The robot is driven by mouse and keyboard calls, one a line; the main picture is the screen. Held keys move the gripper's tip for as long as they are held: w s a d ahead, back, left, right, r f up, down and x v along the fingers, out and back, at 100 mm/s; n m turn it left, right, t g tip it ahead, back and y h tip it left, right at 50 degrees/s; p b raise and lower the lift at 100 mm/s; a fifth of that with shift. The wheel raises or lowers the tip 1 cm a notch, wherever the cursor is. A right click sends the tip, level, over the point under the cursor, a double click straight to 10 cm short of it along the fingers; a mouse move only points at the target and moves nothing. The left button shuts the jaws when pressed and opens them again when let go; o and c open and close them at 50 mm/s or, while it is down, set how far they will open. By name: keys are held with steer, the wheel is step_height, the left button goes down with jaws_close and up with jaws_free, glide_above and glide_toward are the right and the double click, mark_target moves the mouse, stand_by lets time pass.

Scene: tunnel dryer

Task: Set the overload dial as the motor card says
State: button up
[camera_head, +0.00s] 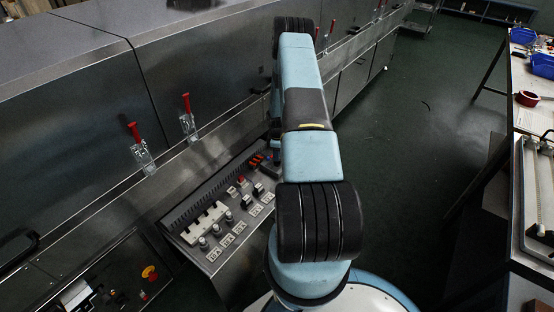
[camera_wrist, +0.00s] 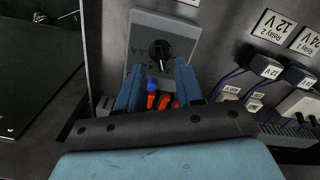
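In the wrist view, a grey overload unit (camera_wrist: 185,32) carries a round black dial (camera_wrist: 159,51) with a pale pointer mark. The scale marks around it are too small to read. A blue button (camera_wrist: 153,82) and red-orange parts (camera_wrist: 165,101) lie below the dial. My gripper (camera_wrist: 157,77) is open, its two blue fingers apart. The fingers point toward the unit, with the dial just beyond the tips in the picture and nothing held. In the head view my arm hides the gripper and the dial. I cannot make out a motor card.
Relays labelled 12V and 24V (camera_wrist: 276,25) and blue wires (camera_wrist: 232,88) crowd the right of the wrist view. In the head view, a control panel (camera_head: 215,252) with several knobs lies left of my arm, beside the steel dryer (camera_head: 80,80). A bench (camera_head: 532,75) stands at right.

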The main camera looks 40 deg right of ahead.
step_height(320, 180, up, 10)
steer(key=shift+f, duration=0.15)
stand_by(0.7)
steer(key=w+a+r+m+t+h, duration=0.1)
steer(key=a+r, duration=0.3)
steer(key=r, duration=0.7)
steer(key=a+r+m, duration=0.1)
steer(key=a+r, duration=0.3)
steer(key=r, duration=0.8)
steer(key=s+a+r+m+t, duration=0.1)
steer(key=s+a+r, duration=0.3)
steer(key=r, duration=0.5)
steer(key=s+a+r+m, duration=0.1)
steer(key=s+a+r, duration=0.1)
steer(key=a+r, duration=0.45)
steer(key=s+a+r+m+t, duration=0.2)
steer(key=s+a+r, duration=0.7)
steer(key=s+r, duration=0.5)
steer(key=s+a+r+m, duration=0.1)
steer(key=s+a, duration=0.2)
steer(key=s, duration=0.5)
steer(key=s+a+r+m+t+y, duration=0.1)
steer(key=s+a, duration=0.2)
steer(key=s, duration=0.5)
steer(key=shift+r+m+t, duration=0.2)
steer(key=shift+m+t, duration=0.1)
